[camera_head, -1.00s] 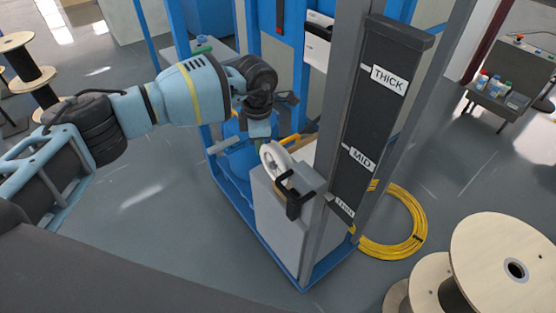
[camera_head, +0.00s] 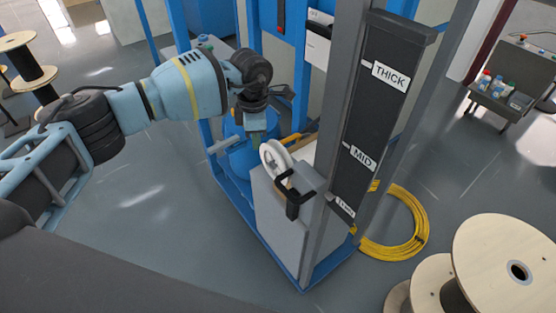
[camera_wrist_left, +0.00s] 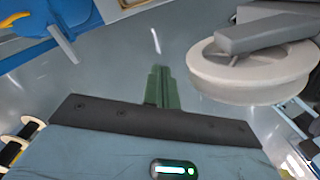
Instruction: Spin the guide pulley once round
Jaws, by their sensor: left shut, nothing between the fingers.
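The guide pulley (camera_head: 276,160) is a white spoked wheel on the side of a grey box (camera_head: 283,222) in the head view. A black handle-like bracket (camera_head: 294,196) sits just in front of it. In the left wrist view the pulley (camera_wrist_left: 240,82) is large at the right, with a grey bar across its upper face. My left gripper (camera_head: 256,147) points down just left of the pulley's upper rim. Its green fingers (camera_wrist_left: 161,85) are closed together and empty, with a visible gap to the pulley in the wrist view. My right gripper is not in view.
A dark upright panel (camera_head: 374,110) labelled THICK and MID stands right of the pulley. A yellow cable coil (camera_head: 412,235) lies on the floor behind it. Wooden spools (camera_head: 515,268) stand at the lower right. Open floor lies left of the blue frame (camera_head: 232,203).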

